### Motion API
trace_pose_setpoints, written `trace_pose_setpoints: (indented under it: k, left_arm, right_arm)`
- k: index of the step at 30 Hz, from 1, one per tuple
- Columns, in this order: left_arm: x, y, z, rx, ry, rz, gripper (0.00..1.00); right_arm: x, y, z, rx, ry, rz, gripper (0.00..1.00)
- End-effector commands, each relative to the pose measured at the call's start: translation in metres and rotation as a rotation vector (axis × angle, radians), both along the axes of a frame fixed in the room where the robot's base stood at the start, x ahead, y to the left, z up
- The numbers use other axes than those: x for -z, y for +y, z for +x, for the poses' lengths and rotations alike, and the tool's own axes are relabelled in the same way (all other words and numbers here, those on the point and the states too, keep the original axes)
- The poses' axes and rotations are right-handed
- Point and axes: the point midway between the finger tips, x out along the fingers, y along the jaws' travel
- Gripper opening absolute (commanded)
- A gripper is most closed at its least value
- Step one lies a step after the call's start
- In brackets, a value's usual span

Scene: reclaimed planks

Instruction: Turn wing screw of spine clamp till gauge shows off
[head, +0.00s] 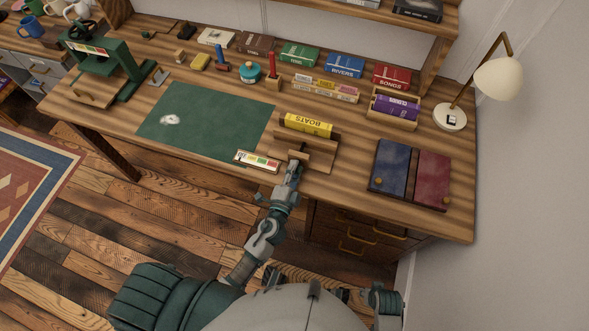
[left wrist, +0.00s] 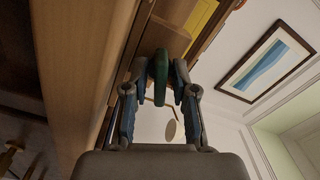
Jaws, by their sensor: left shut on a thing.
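The wooden spine clamp (head: 318,158) stands near the desk's front edge, with a yellow book marked BOATS (head: 308,125) upright in it. The gauge (head: 257,160) lies to the left of the clamp, a white strip with coloured bands; a small dark mark shows near its left end, too small to read surely. My left gripper (head: 295,164) reaches the front of the clamp. In the left wrist view its fingers (left wrist: 158,95) are shut on the green wing screw (left wrist: 160,72), seen edge-on between them. In the head view the gripper hides the screw.
A green mat (head: 205,120) lies left of the clamp. Blue and red covers (head: 410,172) lie to the right. A purple book in a wooden holder (head: 396,108), a lamp (head: 498,80) and a green press (head: 105,65) stand farther off. Several books line the back.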

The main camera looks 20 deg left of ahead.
Motion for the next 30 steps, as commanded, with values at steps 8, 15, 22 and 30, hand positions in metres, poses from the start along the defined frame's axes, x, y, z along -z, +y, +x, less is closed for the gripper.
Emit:
trace_pose_setpoints:
  k: [8,15,22,30]
  left_arm:
    - [0.002,-0.002,-0.001,0.004,0.004,-0.003,0.36]
    - [0.002,-0.001,-0.007,0.002,0.003,-0.004,0.36]
    - [0.004,0.000,-0.050,0.000,0.009,-0.007,0.36]
    - [0.003,0.002,-0.093,0.003,0.006,-0.002,0.36]
  right_arm:
    - [-0.001,0.001,0.000,0.000,-0.002,0.001,0.40]
    - [-0.003,0.001,0.000,-0.003,-0.006,0.002,0.40]
    - [-0.003,0.001,0.001,-0.002,-0.006,0.002,0.40]
    - [-0.003,0.001,0.001,-0.001,-0.006,0.002,0.40]
